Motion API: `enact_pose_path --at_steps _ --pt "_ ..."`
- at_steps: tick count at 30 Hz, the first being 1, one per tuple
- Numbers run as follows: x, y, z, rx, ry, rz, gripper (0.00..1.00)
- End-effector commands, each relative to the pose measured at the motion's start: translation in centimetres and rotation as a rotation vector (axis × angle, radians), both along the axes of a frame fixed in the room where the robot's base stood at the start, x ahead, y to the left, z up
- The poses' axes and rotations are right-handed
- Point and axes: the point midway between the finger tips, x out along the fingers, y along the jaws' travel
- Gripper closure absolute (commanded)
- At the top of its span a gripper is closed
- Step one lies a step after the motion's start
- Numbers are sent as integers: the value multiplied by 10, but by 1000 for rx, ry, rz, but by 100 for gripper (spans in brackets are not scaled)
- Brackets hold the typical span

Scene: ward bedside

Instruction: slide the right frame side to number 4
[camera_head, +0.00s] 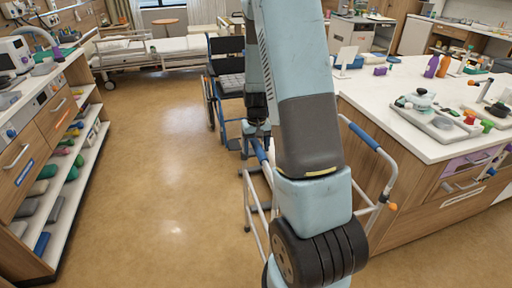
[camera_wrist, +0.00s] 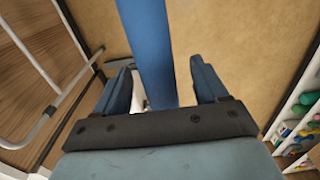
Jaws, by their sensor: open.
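A walking frame of pale metal tubing stands on the floor, with a left side (camera_head: 247,205) and a right side (camera_head: 384,190), each topped by a blue grip. My gripper (camera_head: 259,142) is over the left-hand blue grip (camera_head: 261,153) in the head view. In the wrist view my gripper (camera_wrist: 160,66) is open, with a blue bar (camera_wrist: 150,45) running between its two fingers and clear space on both sides. Pale tubing (camera_wrist: 38,60) shows at the left there. My arm hides the middle of the frame in the head view. No number marks are readable.
A white-topped counter (camera_head: 390,105) stands close on the right, its wooden side near the frame. A wheelchair (camera_head: 228,80) is just behind. Shelves (camera_head: 85,165) line the left, and a bed (camera_head: 160,50) is at the back. The floor (camera_head: 150,160) between is clear.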

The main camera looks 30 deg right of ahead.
Motion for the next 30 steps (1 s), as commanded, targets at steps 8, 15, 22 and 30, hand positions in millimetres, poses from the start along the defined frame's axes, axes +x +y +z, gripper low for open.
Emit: enact_pose_path --at_steps 8,15,22,30 --pt "1 0 21 -1 -3 1 28" --pt "0 0 40 0 -2 0 28" --pt "1 0 58 0 -2 1 28" --pt "0 0 70 0 -1 0 28"
